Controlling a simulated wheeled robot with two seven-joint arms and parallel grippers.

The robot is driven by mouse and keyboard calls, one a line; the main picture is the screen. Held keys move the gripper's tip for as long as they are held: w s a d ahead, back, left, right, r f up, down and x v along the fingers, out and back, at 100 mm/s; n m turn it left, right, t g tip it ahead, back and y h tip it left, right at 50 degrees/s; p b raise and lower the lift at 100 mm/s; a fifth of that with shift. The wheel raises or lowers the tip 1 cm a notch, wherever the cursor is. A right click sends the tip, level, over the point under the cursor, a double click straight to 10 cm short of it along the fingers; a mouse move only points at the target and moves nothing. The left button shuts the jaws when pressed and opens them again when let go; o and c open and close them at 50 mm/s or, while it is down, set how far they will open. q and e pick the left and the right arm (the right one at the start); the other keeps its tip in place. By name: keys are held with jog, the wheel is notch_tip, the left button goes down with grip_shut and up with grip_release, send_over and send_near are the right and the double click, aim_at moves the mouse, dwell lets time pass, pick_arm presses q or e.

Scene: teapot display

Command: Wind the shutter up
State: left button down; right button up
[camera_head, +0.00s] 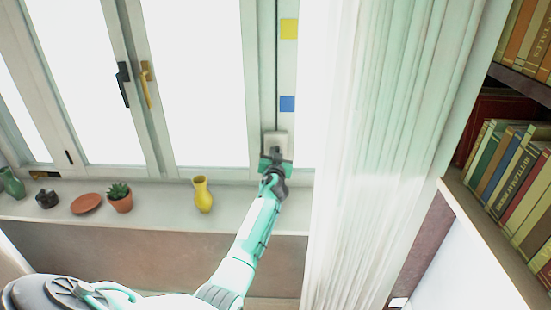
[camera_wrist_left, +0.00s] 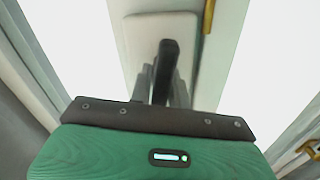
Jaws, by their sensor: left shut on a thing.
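A small pale winder plate (camera_head: 276,140) sits low on the window's right post, just above the sill. In the left wrist view the plate (camera_wrist_left: 145,45) fills the upper middle, with a dark handle (camera_wrist_left: 166,65) standing out from it. My left gripper (camera_head: 276,154) reaches up to the plate and is shut on the dark handle; its grey fingers (camera_wrist_left: 163,88) lie on both sides of it. The gripper body hides the handle's near end. The shutter itself cannot be made out against the bright panes. My right gripper is not in view.
A yellow vase (camera_head: 202,195), a potted succulent (camera_head: 120,198), a terracotta dish (camera_head: 87,204) and a green vase (camera_head: 12,183) stand on the sill (camera_head: 160,208). A pale curtain (camera_head: 375,150) hangs close right of my arm.

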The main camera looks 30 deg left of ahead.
pick_arm(q)
jog(key=m+b, duration=0.1)
jog(key=m, duration=0.2)
jog(key=shift+f+m, duration=0.15)
jog(key=shift+m, duration=0.25)
jog(key=m, duration=0.2)
jog(key=shift+d+m+b, duration=0.1)
jog(key=shift+m+b, duration=0.2)
jog(key=shift+m, duration=0.1)
jog(key=m, duration=0.3)
jog(key=shift+m, duration=0.3)
jog(key=m, duration=0.2)
jog(key=shift+w+d+m, duration=0.1)
jog(key=shift+m, duration=0.3)
jog(key=m+p, duration=0.1)
jog(key=m, duration=0.2)
jog(key=shift+f+m, duration=0.15)
jog(key=shift+m, duration=0.15)
jog(key=m+p, duration=0.1)
jog(key=m, duration=0.1)
jog(key=shift+m, duration=0.4)
jog(key=m+p, duration=0.1)
jog(key=m, duration=0.3)
jog(key=shift+f+m+p, duration=0.2)
jog(key=shift+m+p, duration=0.1)
jog(key=shift+p, duration=0.05)
jog(key=shift+m, duration=0.5)
jog(key=shift+f+m, duration=0.15)
jog(key=shift+m, duration=0.15)
